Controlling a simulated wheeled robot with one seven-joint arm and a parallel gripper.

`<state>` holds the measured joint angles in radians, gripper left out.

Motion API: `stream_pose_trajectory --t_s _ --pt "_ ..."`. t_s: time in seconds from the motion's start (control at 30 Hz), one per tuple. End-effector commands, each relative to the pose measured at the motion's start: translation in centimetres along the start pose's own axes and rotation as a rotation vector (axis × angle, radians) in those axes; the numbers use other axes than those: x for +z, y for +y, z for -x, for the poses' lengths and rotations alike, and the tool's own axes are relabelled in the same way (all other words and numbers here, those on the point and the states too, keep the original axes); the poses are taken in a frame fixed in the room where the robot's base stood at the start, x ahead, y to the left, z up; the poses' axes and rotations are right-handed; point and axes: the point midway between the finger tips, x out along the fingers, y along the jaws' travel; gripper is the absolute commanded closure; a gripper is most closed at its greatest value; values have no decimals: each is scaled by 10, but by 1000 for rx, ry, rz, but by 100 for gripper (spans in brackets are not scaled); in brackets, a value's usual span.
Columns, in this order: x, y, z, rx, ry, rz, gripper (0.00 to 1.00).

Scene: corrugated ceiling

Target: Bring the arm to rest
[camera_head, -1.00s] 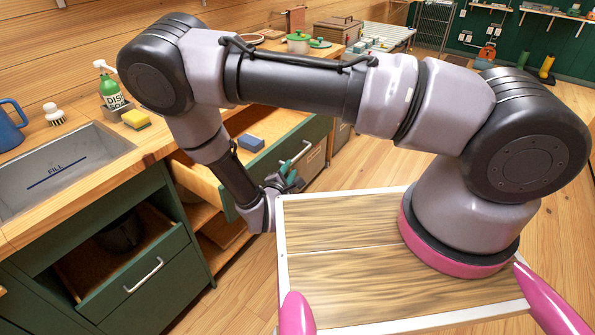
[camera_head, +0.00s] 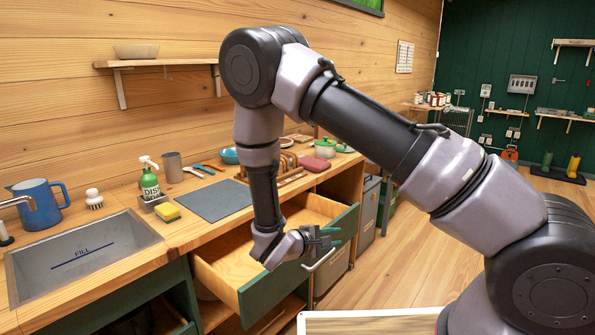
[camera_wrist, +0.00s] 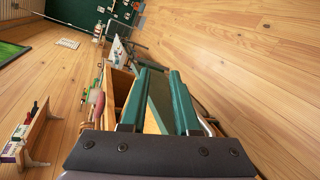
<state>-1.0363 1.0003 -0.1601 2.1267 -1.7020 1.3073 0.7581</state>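My arm (camera_head: 375,120) is bent, its elbow high, with the forearm hanging down over the open drawer (camera_head: 228,287) of the counter. My gripper (camera_head: 334,241) is beside the drawer's green front, near its handle. In the wrist view the two green fingers (camera_wrist: 162,72) stand apart with nothing held between them. The drawer's green front shows behind them. Whether the gripper touches the drawer cannot be told. The forearm and gripper hide part of the drawer's inside.
The counter holds a sink (camera_head: 85,255), a blue pitcher (camera_head: 38,205), a soap bottle (camera_head: 150,184), a yellow sponge (camera_head: 166,212) and a grey mat (camera_head: 213,200). A wall shelf (camera_head: 155,62) hangs above. The wooden floor (camera_head: 420,250) right of the drawer is clear.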

Motion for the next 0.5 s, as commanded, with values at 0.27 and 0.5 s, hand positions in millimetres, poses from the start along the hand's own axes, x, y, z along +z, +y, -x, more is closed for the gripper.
stream_pose_trajectory --t_s 0.27,0.5 --pt "90 80 -6 -342 -227 -290 70" --pt "162 124 6 -634 -323 -554 70"
